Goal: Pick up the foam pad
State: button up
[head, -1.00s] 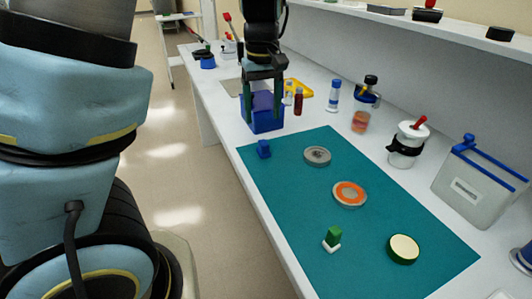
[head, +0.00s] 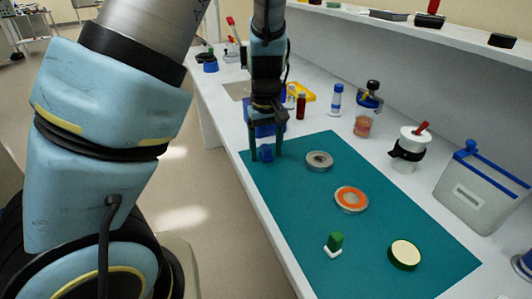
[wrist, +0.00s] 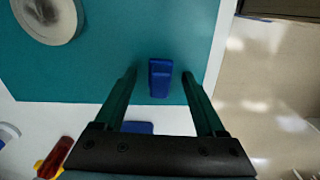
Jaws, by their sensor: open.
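A small blue stepped block (head: 266,153), perhaps the foam pad, sits near the far left corner of the teal mat (head: 300,230). It also shows in the wrist view (wrist: 160,80). My gripper (head: 267,158) is open over it, fingers pointing down, one to each side of the block. In the wrist view the block shows between the fingertips, with a gap on both sides. I cannot tell the exact height of the tips. A green block on a white base (head: 334,244) and a cream-topped round piece (head: 404,253) lie at the mat's near end.
A grey disc (head: 319,160) and an orange-ringed disc (head: 351,199) lie on the mat. A blue box (head: 256,131) stands just behind my gripper. Bottles, a white jar (head: 409,148) and a grey container (head: 474,190) line the right side. The mat's middle left is clear.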

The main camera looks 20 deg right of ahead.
aim_at(266, 147)
jog(key=shift+c, duration=0.2)
grip_shut()
dwell(0.3)
jog(key=shift+r, duration=0.1)
notch_tip(266, 147, up, 10)
jog(key=shift+f, duration=0.1)
dwell(0.4)
jog(key=c, duration=0.6)
grip_release()
grip_shut()
